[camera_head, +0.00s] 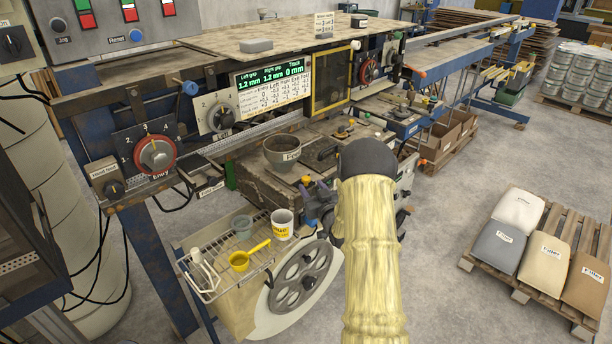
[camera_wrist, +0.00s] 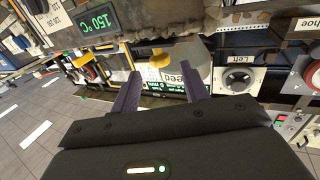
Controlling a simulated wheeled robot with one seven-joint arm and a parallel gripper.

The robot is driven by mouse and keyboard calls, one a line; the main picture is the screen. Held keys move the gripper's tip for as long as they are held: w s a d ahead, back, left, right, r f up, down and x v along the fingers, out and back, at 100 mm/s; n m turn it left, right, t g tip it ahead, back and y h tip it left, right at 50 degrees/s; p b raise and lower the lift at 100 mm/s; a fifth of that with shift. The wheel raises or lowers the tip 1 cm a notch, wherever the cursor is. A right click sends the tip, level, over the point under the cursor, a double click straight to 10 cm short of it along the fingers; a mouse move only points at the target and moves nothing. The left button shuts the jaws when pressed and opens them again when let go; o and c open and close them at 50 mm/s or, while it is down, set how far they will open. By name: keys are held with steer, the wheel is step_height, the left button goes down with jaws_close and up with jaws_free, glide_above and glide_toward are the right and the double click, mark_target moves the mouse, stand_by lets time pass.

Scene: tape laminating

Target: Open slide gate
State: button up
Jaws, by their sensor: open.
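I cannot single out the slide gate with certainty. A yellow knob or handle (camera_wrist: 160,61) shows between my fingers in the wrist view, beside a grey feed pot (camera_wrist: 192,52) with an upside-down label. In the head view the grey feed pot (camera_head: 283,154) sits on the worn machine bed, with a dark flat plate (camera_head: 322,150) and a small yellow part (camera_head: 344,130) to its right. My gripper (camera_wrist: 158,84) is open and empty, its two purple fingers apart and pointing toward the pot. In the head view my arm hides most of the gripper (camera_head: 318,200).
A yellow-framed panel (camera_head: 331,80) stands behind the pot, next to a gap display (camera_head: 272,76). A wire rack (camera_head: 215,262) with cups and a yellow scoop (camera_head: 249,257), and a handwheel (camera_head: 301,276), are in front. A pallet with filler bags (camera_head: 541,255) stands right; floor between is clear.

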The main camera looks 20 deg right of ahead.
mark_target(308, 181)
steer(key=w+p, duration=0.1)
steer(key=w, duration=0.4)
steer(key=shift+w+d+p, duration=0.1)
steer(key=shift+w+p, duration=0.25)
steer(key=shift+w, duration=0.05)
jaws_close()
